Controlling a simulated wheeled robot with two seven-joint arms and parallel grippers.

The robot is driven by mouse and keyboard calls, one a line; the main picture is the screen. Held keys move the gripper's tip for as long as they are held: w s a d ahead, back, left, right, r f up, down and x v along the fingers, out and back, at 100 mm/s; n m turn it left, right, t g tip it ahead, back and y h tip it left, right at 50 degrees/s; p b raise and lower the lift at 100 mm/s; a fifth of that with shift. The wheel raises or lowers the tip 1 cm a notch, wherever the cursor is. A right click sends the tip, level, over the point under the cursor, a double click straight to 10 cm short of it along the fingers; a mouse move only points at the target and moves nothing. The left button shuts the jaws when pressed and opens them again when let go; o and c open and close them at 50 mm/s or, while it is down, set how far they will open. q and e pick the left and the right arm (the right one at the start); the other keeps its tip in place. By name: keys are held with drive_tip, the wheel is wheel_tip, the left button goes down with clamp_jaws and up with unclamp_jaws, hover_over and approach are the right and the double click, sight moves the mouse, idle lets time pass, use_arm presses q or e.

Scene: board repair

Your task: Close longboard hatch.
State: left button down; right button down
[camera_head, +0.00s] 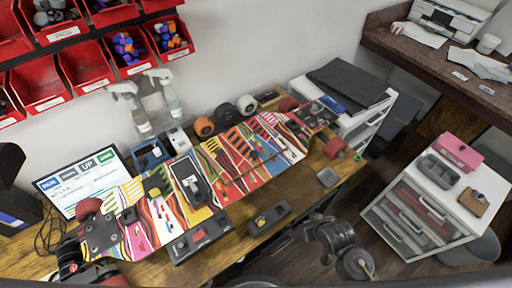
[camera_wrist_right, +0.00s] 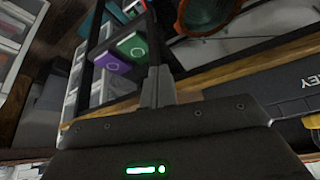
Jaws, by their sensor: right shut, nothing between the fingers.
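The longboard (camera_head: 262,138) lies on the wooden workbench, its colourful striped underside up and its trucks and red wheels (camera_head: 88,207) showing. A dark rectangular piece with a pale panel, seemingly the hatch (camera_head: 188,178), is on the middle of the deck. I cannot tell its lid angle. My right arm is in the head view at the lower right, past the bench's front edge and well apart from the hatch. In the right wrist view my right gripper (camera_wrist_right: 158,80) is shut and empty.
Black tool cases (camera_head: 200,237) and (camera_head: 269,217) lie along the bench's front. Spray bottles (camera_head: 139,115) and wheels stand behind the board. Red bins (camera_head: 86,66) hang on the wall. A white drawer cabinet (camera_head: 412,205) stands at the right, with floor between it and the bench.

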drive_tip(key=w+a+r+n+t+y, duration=0.1)
drive_tip(key=w+a+r, duration=0.1)
drive_tip(key=r, duration=0.7)
drive_tip(key=w+a+r+t, duration=0.2)
drive_tip(key=r, duration=0.6)
drive_tip(key=w+a+r+n+t+y, duration=0.2)
drive_tip(key=w+a+r+n+y, duration=0.15)
drive_tip(key=w+a+r, duration=0.5)
hover_over(256, 156)
drive_tip(key=shift+w+a+f+m+y+p, duration=0.15)
drive_tip(key=shift+w+a+f+y+p, duration=0.1)
drive_tip(key=shift+f, duration=0.35)
drive_tip(key=shift+w+a+f+m+y+p, duration=0.1)
drive_tip(key=shift+a+f+y+p, duration=0.1)
drive_tip(key=shift+f, duration=0.35)
drive_tip(key=shift+s+d+f+p, duration=0.15)
drive_tip(key=shift+d+f, duration=0.05)
drive_tip(key=shift+f, duration=0.4)
drive_tip(key=shift+s+d+f+p, duration=0.15)
drive_tip(key=shift+f, duration=0.45)
drive_tip(key=shift+s+d+f, duration=0.1)
drive_tip(key=shift+s+f, duration=0.05)
drive_tip(key=shift+f, duration=0.55)
drive_tip(key=shift+f, duration=0.1)
